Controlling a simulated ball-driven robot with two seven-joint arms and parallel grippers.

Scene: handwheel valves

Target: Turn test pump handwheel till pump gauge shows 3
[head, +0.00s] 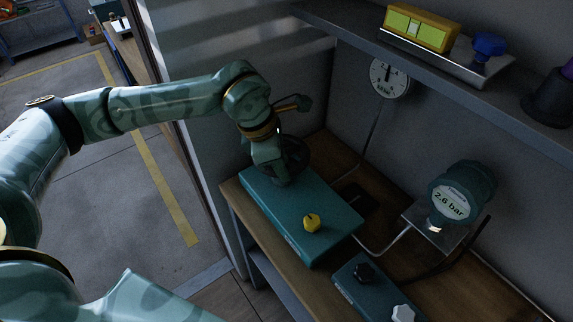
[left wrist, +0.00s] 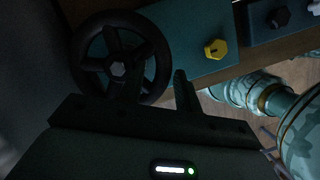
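The handwheel (left wrist: 118,69) is a black spoked wheel with a grey hub nut, on the teal pump box (head: 300,207). In the head view the wheel (head: 296,152) is partly hidden behind my left gripper (head: 284,172). In the left wrist view the dark fingers of my left gripper (left wrist: 160,93) stand apart at the wheel's near rim. One finger is just outside the rim; the other is hard to make out against the wheel. Contact is unclear. The digital gauge (head: 452,203) reads 2.6 bar. My right gripper is out of view.
A yellow knob (head: 312,223) sits on the pump box. A second teal box (head: 365,288) with a black and a white knob is at the front right. A round dial (head: 390,78) hangs on the wall. A shelf (head: 450,85) overhead carries a yellow-green device (head: 420,28) and a blue knob.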

